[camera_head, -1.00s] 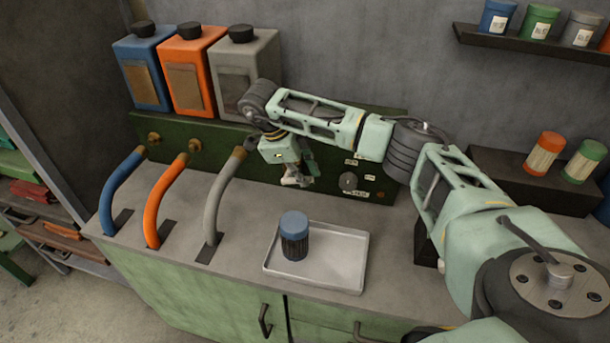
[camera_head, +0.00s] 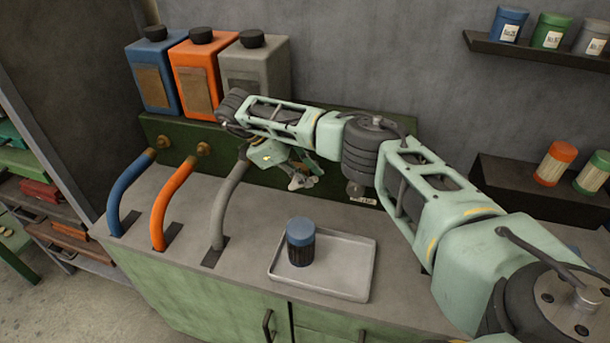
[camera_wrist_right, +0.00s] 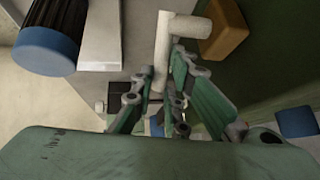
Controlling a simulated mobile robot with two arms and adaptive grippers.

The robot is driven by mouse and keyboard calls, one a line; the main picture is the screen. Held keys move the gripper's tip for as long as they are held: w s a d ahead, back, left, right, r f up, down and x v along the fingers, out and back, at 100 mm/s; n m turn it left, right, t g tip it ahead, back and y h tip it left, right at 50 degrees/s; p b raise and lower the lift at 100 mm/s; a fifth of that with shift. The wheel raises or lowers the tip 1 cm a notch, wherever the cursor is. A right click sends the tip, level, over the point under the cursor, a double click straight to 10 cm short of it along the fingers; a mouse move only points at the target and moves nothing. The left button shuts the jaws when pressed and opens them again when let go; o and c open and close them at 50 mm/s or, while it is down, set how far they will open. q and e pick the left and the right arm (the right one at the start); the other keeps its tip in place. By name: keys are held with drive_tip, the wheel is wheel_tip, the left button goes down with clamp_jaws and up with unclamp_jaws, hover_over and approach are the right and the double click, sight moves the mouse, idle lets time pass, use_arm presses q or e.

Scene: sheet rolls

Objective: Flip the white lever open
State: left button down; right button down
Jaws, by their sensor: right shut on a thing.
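A white L-shaped piece (camera_wrist_right: 163,52), which looks like the white lever, stands beside a brass-brown block (camera_wrist_right: 224,28) in the right wrist view. My right gripper (camera_wrist_right: 166,88) is shut on its near end, which lies between the fingers. In the head view my right gripper (camera_head: 300,181) is low in front of the green panel (camera_head: 345,190), right of the grey hose (camera_head: 228,205). My own arm hides the lever and its fitting there. My left gripper is in neither view.
A blue-lidded dark jar (camera_head: 300,243) stands in a white tray (camera_head: 357,270) on the counter. Blue (camera_head: 128,190) and orange (camera_head: 170,205) hoses stand at the left. Blue, orange and grey canisters (camera_head: 254,70) stand on the green panel. Bare counter lies around the tray.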

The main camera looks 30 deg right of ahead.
drive_tip(key=c, duration=1.7)
unclamp_jaws()
drive_tip(key=shift+c, duration=0.2)
drive_tip(key=v, duration=1.2)
drive_tip(key=shift+c, duration=0.4)
